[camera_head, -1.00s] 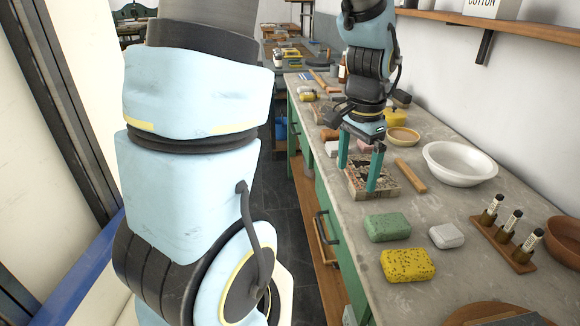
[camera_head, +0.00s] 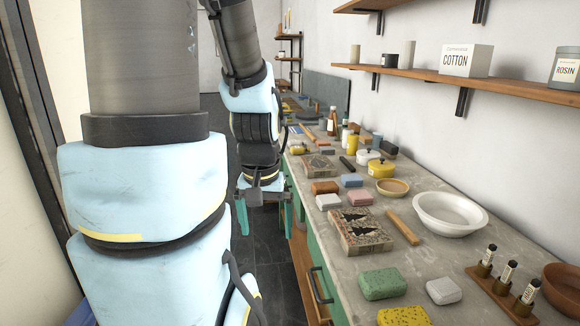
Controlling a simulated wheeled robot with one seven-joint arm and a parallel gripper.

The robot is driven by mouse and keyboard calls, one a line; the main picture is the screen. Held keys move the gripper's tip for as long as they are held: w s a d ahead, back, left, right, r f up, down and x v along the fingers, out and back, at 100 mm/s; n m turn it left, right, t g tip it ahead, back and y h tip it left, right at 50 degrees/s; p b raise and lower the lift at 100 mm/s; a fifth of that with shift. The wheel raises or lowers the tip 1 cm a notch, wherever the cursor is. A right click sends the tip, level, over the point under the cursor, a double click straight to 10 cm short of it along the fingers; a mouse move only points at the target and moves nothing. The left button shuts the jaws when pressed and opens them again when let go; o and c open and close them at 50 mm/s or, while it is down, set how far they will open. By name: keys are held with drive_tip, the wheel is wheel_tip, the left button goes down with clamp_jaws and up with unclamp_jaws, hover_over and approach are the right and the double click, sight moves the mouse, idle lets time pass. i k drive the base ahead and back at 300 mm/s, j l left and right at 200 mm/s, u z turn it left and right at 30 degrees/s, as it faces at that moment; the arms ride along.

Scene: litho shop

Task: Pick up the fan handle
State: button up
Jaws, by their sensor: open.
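I cannot tell for sure which thing is the fan handle. A plain wooden bar (camera_head: 402,228) lies on the bench, just right of the flat box with the printed picture (camera_head: 362,231). A slim wooden piece (camera_head: 309,132) lies farther back on the bench. My gripper (camera_head: 265,211) hangs at the bench's left edge, its two teal fingers spread apart with nothing between them. It is apart from both wooden pieces.
Shelves line the right wall. Dark floor (camera_head: 262,265) lies left of the bench.

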sight(307, 133)
drive_tip(key=i+u, duration=0.4)
drive_tip(key=i, duration=1.9)
drive_tip(key=i+z, duration=0.15)
drive_tip(key=i, duration=0.45)
drive_tip(key=i+j+z, duration=0.1)
drive_tip(key=i, duration=0.45)
drive_tip(key=i+j+z, duration=0.15)
drive_tip(key=i, duration=0.4)
drive_tip(key=i+j+z, duration=0.2)
drive_tip(key=i+z, duration=0.2)
drive_tip(key=i+j+z, duration=0.65)
drive_tip(key=z, duration=0.15)
drive_tip(key=j, duration=0.1)
